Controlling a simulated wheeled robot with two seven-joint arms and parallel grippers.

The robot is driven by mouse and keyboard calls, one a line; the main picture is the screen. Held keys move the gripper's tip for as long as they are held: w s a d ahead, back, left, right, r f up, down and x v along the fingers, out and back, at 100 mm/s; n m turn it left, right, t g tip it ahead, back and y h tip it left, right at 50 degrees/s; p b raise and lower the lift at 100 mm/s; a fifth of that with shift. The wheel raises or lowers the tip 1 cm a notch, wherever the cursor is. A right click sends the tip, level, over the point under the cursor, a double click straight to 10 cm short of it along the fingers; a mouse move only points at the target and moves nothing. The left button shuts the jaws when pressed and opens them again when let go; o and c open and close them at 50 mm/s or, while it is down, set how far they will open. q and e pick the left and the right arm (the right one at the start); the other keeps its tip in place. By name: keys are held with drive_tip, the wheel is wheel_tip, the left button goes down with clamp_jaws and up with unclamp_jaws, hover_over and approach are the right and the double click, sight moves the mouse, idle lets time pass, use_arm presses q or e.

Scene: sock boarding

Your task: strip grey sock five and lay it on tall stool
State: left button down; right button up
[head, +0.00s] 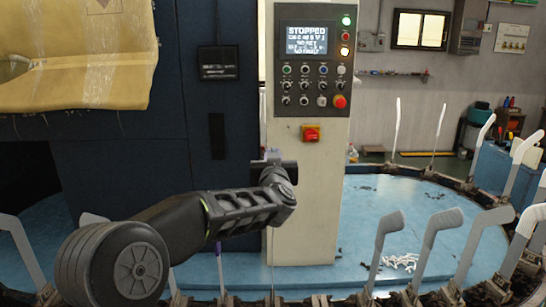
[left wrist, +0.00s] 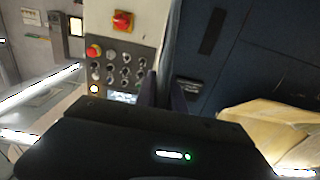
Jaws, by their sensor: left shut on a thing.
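Grey foot-shaped pieces stand upright on a curved rail at the right of the head view, among them a near one (head: 386,236), one beside it (head: 440,230) and another further right (head: 488,228). I cannot tell which is sock five. My left gripper (head: 275,163) is raised in front of the machine's control column. Its fingers show in the left wrist view (left wrist: 164,95). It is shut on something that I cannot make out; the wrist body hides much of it. The tall stool and my right gripper are not in view.
The pale control column (head: 305,190) has a screen reading STOPPED (head: 304,40). A dark blue cabinet (head: 200,150) stands left of it, with yellowish sheeting (head: 80,60) at upper left. A blue platform (head: 385,200) lies inside the rail, with a small white heap (head: 400,261) on it.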

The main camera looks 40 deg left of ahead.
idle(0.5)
use_arm(q)
drive_tip(key=shift+s+a+r, duration=0.15)
drive_tip(key=shift+a+r, duration=0.05)
drive_tip(key=shift+r, duration=0.15)
drive_tip(key=s+d+f+m+t+h+b, duration=0.2)
drive_tip(key=d+f+m+h, duration=0.5)
drive_tip(key=d+f, duration=2.2)
drive_tip(key=s+f+t+h, duration=0.1)
drive_tip(key=h, duration=0.2)
drive_tip(key=shift+s+d+t+h, duration=0.25)
drive_tip(key=shift+d+t+h, duration=0.05)
drive_tip(key=shift+h, duration=0.1)
drive_tip(key=shift+f, duration=0.15)
